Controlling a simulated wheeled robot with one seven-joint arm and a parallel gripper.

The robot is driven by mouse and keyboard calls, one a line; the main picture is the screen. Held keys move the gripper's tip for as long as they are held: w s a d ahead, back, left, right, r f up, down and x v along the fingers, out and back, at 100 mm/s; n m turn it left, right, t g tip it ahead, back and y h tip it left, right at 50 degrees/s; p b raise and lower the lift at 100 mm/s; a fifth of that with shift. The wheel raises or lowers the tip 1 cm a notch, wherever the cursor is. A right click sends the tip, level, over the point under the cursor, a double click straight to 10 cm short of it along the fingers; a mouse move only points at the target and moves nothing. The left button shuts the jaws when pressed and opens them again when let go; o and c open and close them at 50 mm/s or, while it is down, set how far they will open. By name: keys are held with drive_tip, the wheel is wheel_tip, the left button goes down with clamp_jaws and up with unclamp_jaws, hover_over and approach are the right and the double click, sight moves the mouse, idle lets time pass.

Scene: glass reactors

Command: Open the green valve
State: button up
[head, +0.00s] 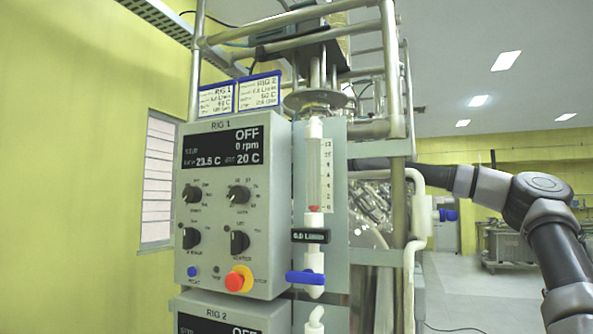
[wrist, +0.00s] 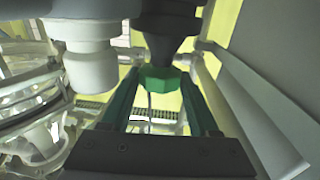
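The green valve (wrist: 160,79) shows in the wrist view as a small faceted green handle below a dark round fitting. My gripper (wrist: 160,84) has its two teal fingers spread apart, with the handle between their tips. A gap shows between the fingers nearer the palm; I cannot tell whether the tips touch the handle. In the head view my arm reaches in from the right behind the rig's frame, and my gripper and the green valve are hidden there.
A white pipe fitting (wrist: 90,70) and a glass vessel (wrist: 32,110) are close on the left in the wrist view. A grey panel (wrist: 265,60) is on the right. In the head view, a control box (head: 235,208), blue valve handle (head: 305,278) and metal frame (head: 398,100) stand in front.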

drive_tip(key=c, duration=0.6)
drive_tip(key=shift+w+n+g+y, duration=0.15)
drive_tip(key=shift+n+g+y, duration=0.35)
drive_tip(key=shift+g, duration=0.6)
drive_tip(key=o, duration=1.4)
drive_tip(key=shift+d, duration=0.1)
drive_tip(key=v, duration=1)
drive_tip(key=shift+d, duration=0.35)
